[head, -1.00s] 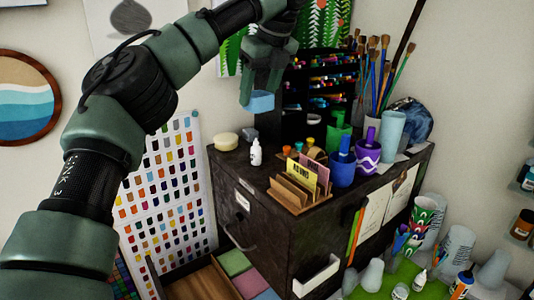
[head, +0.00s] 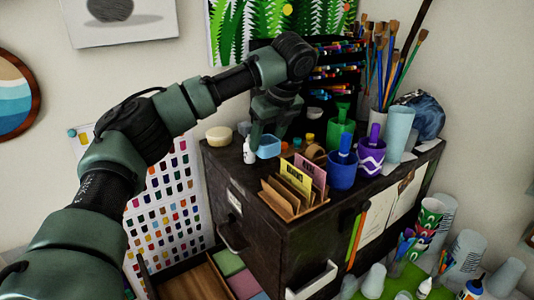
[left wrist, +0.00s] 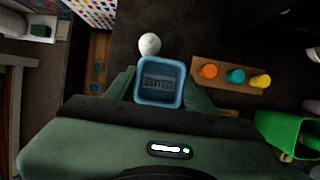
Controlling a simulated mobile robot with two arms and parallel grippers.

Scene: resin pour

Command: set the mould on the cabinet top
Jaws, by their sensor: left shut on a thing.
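The mould is a small light-blue square cup (head: 269,150). My left gripper (head: 266,137) is shut on it, pointing down, over the front left part of the dark cabinet top (head: 225,158). The mould looks level and at or just above the surface; I cannot tell if it touches. In the left wrist view the mould (left wrist: 160,98) sits between the fingers (left wrist: 160,90), its inside showing a dark, lettered base. A small white bottle (head: 249,151) stands close on its left; it shows as a white round top (left wrist: 149,44) in the left wrist view. My right gripper is not in view.
A cream round tub (head: 219,135) stands at the back left corner. A wooden card holder (head: 290,199) is at the front edge. Blue (head: 342,171) and purple (head: 371,157) cups crowd the right. A wooden block with coloured caps (left wrist: 230,76) is close right of the mould.

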